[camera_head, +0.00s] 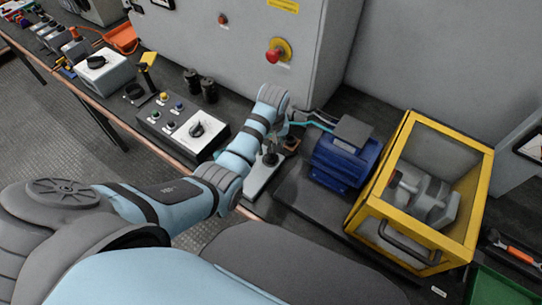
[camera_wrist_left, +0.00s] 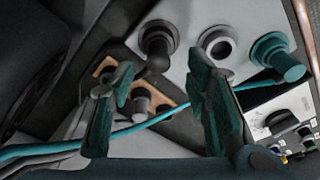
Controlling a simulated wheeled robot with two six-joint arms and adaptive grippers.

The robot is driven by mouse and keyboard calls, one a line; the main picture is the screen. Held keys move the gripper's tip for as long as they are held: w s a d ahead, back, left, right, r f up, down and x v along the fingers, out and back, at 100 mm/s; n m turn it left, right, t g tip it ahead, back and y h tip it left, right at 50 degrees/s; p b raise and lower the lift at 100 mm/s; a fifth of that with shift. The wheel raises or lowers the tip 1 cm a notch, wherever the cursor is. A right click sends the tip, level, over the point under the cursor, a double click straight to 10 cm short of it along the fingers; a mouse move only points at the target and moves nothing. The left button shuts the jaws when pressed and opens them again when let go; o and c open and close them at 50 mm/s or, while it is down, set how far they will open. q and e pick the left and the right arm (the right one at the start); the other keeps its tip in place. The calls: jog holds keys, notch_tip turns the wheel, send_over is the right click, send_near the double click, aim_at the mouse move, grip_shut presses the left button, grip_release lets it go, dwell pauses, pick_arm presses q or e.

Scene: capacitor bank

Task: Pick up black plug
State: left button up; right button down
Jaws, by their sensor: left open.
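A dark plug or socket (camera_wrist_left: 157,42) sits in the pale panel, beyond my left gripper in the left wrist view. It is probably the black plug, also seen on the pale panel in the head view (camera_head: 270,158). Smaller dark plug-like parts (camera_wrist_left: 141,101) stand on a brown block (camera_wrist_left: 164,86), partly behind the fingers. My left gripper (camera_wrist_left: 162,108) is open, with clear space between its fingers, and nothing is held. In the head view my left gripper (camera_head: 287,124) is over the back of the panel, partly hidden. My right gripper is not in view.
A teal cable (camera_wrist_left: 146,123) crosses behind the fingers to a teal plug (camera_wrist_left: 279,57). A pale round socket (camera_wrist_left: 217,45) lies between the plugs. A blue motor (camera_head: 342,163) and yellow guarded box (camera_head: 419,195) stand to the right; a switch box (camera_head: 182,122) is left.

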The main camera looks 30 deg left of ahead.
aim_at(271, 155)
pick_arm(q)
jog(key=f, duration=0.1)
jog(key=f+b, duration=0.1)
jog(key=f, duration=0.2)
jog(key=shift+w+a+f+b, duration=0.15)
jog(key=shift+w+f+b, duration=0.15)
jog(key=shift+w+f, duration=0.1)
jog(key=shift+s+r, duration=0.1)
grip_shut()
